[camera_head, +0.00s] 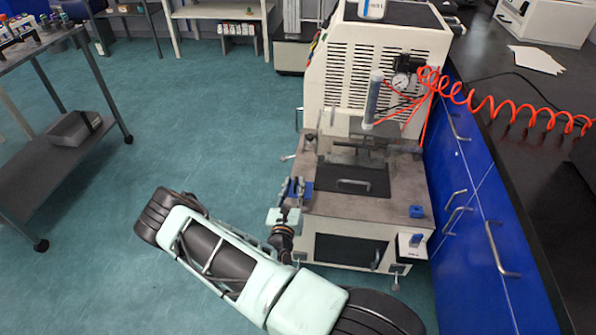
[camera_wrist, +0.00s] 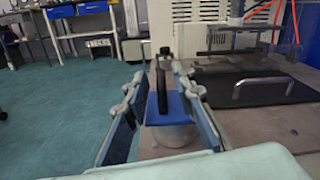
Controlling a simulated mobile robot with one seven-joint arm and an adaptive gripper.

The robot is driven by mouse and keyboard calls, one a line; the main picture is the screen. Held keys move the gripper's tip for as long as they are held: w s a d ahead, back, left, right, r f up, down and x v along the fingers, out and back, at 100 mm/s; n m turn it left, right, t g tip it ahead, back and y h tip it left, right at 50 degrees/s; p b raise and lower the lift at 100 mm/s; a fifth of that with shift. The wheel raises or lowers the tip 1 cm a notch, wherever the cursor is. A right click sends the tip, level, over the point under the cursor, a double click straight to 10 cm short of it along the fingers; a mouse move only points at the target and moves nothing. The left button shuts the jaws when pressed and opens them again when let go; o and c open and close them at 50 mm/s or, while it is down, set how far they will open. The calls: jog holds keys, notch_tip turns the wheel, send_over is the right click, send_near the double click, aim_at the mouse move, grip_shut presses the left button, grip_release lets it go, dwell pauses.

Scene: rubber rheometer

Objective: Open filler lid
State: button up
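A blue lid-like piece (camera_wrist: 176,108) with an upright black tab (camera_wrist: 163,88) sits on a pale round base (camera_wrist: 172,134) at the left edge of the machine. I take it for the filler lid. In the head view the blue piece (camera_head: 304,186) shows partly behind my gripper (camera_head: 294,188). In the wrist view my gripper (camera_wrist: 156,88) is open, one finger on each side of the blue piece. A gap shows on the left; the right finger is close to it, and I cannot tell whether it touches. The lid appears closed.
The machine (camera_head: 372,60) has a dark plate with a metal handle (camera_head: 354,184), right of my gripper. A small blue part (camera_head: 417,211) sits at its front right corner. Blue cabinets (camera_head: 470,200) stand on the right.

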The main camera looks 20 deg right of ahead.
jog(key=b+x, duration=0.1)
jog(key=x, duration=0.6)
jog(key=shift+w+d, duration=0.15)
jog(key=shift+c, duration=0.7)
grip_shut()
